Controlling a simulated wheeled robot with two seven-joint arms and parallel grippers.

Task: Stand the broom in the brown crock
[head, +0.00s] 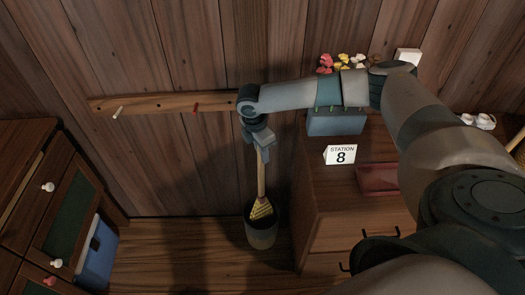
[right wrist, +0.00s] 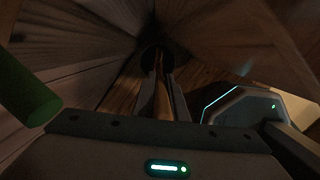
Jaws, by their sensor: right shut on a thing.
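The broom (head: 262,180) hangs nearly upright, with its yellow bristle head (head: 261,209) down at the mouth of the crock. The crock (head: 262,236) is a dark, round, open vessel standing upright on the floor by the wall. The bristles overlap its opening; I cannot tell how deep they sit or whether they touch the bottom. My right gripper (head: 262,152) is shut on the upper part of the broom's handle, above the crock. In the right wrist view the handle (right wrist: 161,98) runs away between the fingers toward a dark round shape. My left gripper is not in view.
A wooden cabinet (head: 310,215) stands close to the right of the crock, bearing a station 8 sign (head: 341,154), a blue box (head: 336,123) and a red tray (head: 378,179). A peg rail (head: 160,103) is on the wall. Drawers (head: 40,200) and a blue bin (head: 97,255) stand at left.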

